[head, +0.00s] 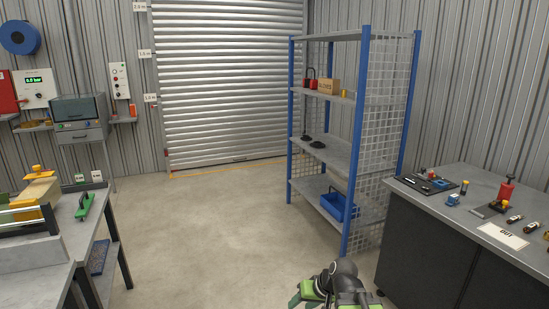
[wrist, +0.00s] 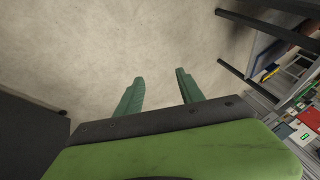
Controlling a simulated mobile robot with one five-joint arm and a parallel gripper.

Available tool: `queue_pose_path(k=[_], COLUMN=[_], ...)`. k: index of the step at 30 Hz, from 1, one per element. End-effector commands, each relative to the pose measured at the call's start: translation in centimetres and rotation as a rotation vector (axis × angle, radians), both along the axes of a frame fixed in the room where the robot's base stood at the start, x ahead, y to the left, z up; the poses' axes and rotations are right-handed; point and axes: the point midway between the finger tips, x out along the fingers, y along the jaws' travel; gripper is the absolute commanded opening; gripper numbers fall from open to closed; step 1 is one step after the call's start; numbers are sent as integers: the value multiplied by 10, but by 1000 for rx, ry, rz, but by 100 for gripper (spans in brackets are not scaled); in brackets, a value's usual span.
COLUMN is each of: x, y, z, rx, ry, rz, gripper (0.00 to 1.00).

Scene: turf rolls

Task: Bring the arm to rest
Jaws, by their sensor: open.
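My arm (head: 341,284) shows at the bottom edge of the head view, folded low between the floor and the dark cabinet on the right. My gripper's two green fingers (wrist: 160,92) show in the wrist view, spread apart with bare floor beyond them. Nothing is between the fingers. In the head view the fingers cannot be made out clearly.
A dark cabinet with a grey top (head: 481,215) stands at the right, with several small items on it. A blue-framed shelf (head: 324,150) stands behind. A grey workbench (head: 45,255) is at the left. The concrete floor (head: 210,230) between is clear.

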Motion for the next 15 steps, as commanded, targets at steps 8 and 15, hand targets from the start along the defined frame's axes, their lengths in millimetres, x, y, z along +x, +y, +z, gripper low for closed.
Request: queue_pose_path(k=[8, 15], x=[-75, -78], y=[-80, -79], z=[-31, 48], rx=[-396, -385], ry=[336, 354], rz=[-73, -95], gripper=[45, 45])
